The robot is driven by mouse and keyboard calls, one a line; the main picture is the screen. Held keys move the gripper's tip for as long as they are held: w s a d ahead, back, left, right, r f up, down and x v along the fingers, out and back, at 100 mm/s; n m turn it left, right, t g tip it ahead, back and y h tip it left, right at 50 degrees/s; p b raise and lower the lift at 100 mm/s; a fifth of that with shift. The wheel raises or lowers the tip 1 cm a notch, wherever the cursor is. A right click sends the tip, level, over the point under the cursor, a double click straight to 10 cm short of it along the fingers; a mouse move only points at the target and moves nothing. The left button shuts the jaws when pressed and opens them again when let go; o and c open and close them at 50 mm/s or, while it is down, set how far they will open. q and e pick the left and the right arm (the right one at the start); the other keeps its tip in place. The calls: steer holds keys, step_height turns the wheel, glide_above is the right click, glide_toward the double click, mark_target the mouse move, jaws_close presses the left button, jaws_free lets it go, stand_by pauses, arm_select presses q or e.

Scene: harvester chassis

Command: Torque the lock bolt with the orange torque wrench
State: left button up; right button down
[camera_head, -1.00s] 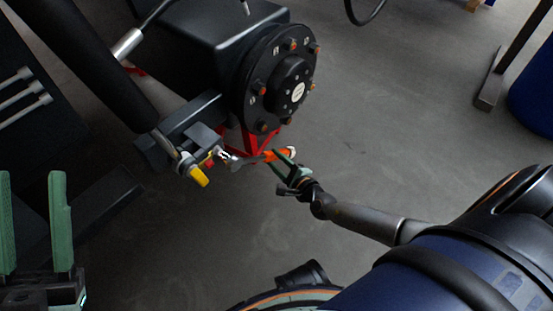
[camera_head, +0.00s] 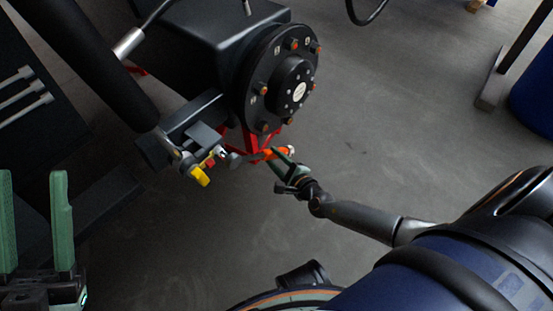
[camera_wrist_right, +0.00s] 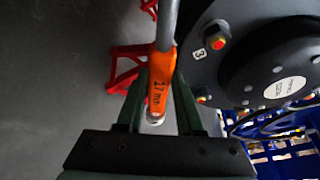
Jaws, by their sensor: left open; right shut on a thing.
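The orange torque wrench (camera_head: 273,153) is held by my right gripper (camera_head: 281,157), just below the black wheel hub. In the right wrist view its orange handle (camera_wrist_right: 160,85), marked 17 mm, lies between the green fingers of the right gripper (camera_wrist_right: 160,80). Its grey head (camera_head: 237,159) points left, close to a bracket end with yellow (camera_head: 201,176) and red pieces. I cannot tell whether the head is around the lock bolt; the bolt itself is not clear at this size. My left gripper (camera_head: 33,180) is open and empty at the lower left.
The black hub (camera_head: 278,80) with orange-capped bolts is right above the wrench. A dark cylinder rod (camera_head: 165,143) ends by the bracket. A red stand (camera_head: 252,141) is behind the wrench. A blue barrel (camera_head: 533,95) stands far right. The floor between is clear.

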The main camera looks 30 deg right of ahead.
steer(key=shift+w+a+r, duration=0.1)
steer(key=shift+w+a, duration=0.15)
steer(key=shift+w, duration=0.45)
steer(key=shift+s+a+f+m+g+y+b, duration=0.2)
steer(key=shift+a+f+m+b, duration=0.2)
steer(key=shift+a+f, duration=0.15)
steer(key=shift+s+a+f+m+g+y+b, duration=0.25)
steer(key=shift+a+f+m, duration=0.15)
steer(key=shift+a+f, duration=0.15)
steer(key=shift+s+a+f+m+y+b, duration=0.2)
steer(key=shift+a+f+m, duration=0.25)
steer(key=shift+a, duration=0.15)
steer(key=shift+s+a+f+m+y+b, duration=0.2)
steer(key=shift+a+f+m, duration=0.2)
steer(key=shift+a, duration=0.2)
